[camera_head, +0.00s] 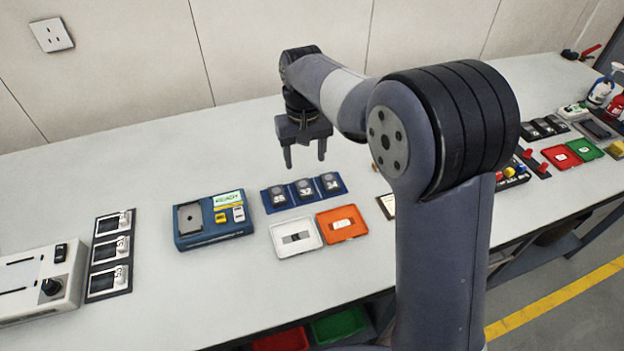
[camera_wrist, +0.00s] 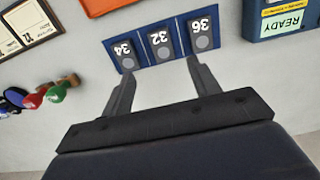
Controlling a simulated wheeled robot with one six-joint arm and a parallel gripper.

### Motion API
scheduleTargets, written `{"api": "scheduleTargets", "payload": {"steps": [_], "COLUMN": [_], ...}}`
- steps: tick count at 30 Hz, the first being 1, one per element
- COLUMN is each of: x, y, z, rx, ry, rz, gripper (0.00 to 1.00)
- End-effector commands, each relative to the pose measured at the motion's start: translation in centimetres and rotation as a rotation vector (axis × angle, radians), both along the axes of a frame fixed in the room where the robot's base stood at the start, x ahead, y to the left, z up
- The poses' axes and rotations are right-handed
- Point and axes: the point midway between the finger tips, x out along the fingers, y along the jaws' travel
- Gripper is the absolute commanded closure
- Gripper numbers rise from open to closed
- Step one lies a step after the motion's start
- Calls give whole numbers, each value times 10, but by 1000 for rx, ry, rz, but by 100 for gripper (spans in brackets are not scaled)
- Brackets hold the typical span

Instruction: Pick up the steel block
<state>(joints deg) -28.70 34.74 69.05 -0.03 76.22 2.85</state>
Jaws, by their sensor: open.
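My gripper (camera_head: 305,160) is open and empty, pointing down above the bench, behind the blue holder in the head view. In the wrist view, its two fingers (camera_wrist: 161,68) spread apart with nothing between them. A small dark-and-grey block (camera_head: 297,237) lies in the white tray (camera_head: 284,251); it may be the steel block, but I cannot tell its material. The blue holder (camera_head: 262,196) carries three dark pieces marked 36, 32 and 34. These also show in the wrist view, just beyond the fingertips, with the middle piece 32 (camera_wrist: 160,45) between the finger lines.
An orange tray (camera_head: 357,232) with a white piece adjoins the white tray. A blue device (camera_head: 213,220) reading READY stands left of the holder.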

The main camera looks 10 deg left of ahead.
Motion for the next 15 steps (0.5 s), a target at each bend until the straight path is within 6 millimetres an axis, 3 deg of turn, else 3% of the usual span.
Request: {"api": "scheduleTargets", "payload": {"steps": [6,15], "x": [-1,0], "y": [0,1], "z": [-35,-63], "rx": [-1,-2], "ry": [3,4], "rz": [-1,-1], "gripper": [42,42]}}
